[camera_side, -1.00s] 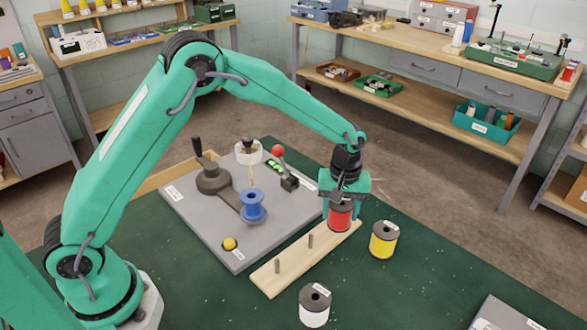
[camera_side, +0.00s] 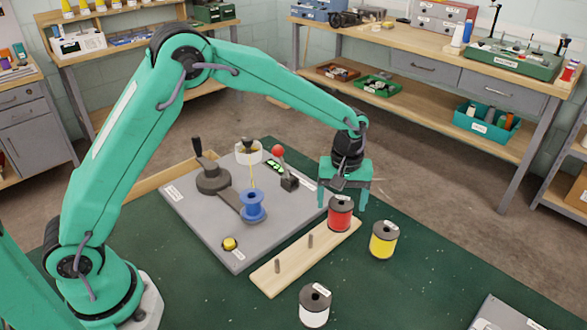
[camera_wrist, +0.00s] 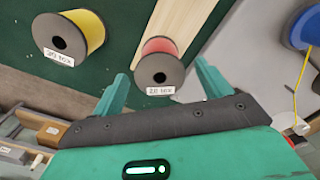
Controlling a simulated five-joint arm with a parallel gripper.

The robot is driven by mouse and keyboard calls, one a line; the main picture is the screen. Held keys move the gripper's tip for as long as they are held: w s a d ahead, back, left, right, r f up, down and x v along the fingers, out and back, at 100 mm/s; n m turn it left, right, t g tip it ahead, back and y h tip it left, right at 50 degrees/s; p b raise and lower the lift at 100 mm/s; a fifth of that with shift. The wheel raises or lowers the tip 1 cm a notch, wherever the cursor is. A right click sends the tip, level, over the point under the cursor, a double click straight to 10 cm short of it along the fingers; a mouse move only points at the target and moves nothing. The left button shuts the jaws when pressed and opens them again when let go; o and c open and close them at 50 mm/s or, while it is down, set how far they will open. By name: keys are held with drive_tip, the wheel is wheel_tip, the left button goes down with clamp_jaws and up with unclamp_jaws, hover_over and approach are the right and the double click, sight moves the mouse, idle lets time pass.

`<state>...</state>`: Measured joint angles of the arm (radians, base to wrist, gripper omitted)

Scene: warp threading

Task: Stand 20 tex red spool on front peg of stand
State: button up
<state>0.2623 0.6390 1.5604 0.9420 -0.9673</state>
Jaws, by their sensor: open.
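The red spool (camera_side: 340,215), with dark end flanges, stands upright at the far right end of the pale wooden stand (camera_side: 293,272). Its label reads about "20 tex" in the wrist view (camera_wrist: 158,62). Any peg under it is hidden. Two bare pegs show on the stand: one at the near left end (camera_side: 277,266) and one in the middle (camera_side: 310,241). My gripper (camera_side: 342,203) is open and empty, just above and behind the red spool. In the wrist view the spool lies between and beyond the two fingertips, clear of both.
A yellow spool (camera_side: 383,240) stands right of the stand, and a white spool (camera_side: 315,306) in front of it. A grey plate (camera_side: 200,225) with a blue spool (camera_side: 253,205), a crank and a red-knobbed lever lies to the left.

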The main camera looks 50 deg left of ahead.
drive_tip(key=shift+r, duration=2.25)
drive_tip(key=shift+r, duration=0.1)
drive_tip(key=shift+s+a+r, duration=0.15)
drive_tip(key=shift+r, duration=0.05)
drive_tip(key=s+a+r+m+t, duration=0.25)
drive_tip(key=s+a+r, duration=0.25)
drive_tip(key=s+r, duration=0.3)
drive_tip(key=s+a+r+m+t, duration=0.1)
drive_tip(key=s+a+r+m, duration=0.2)
drive_tip(key=s+a+r, duration=0.5)
drive_tip(key=s+f+m+t, duration=0.2)
drive_tip(key=s+f, duration=0.1)
drive_tip(key=s, duration=0.8)
drive_tip(key=shift+s, duration=0.2)
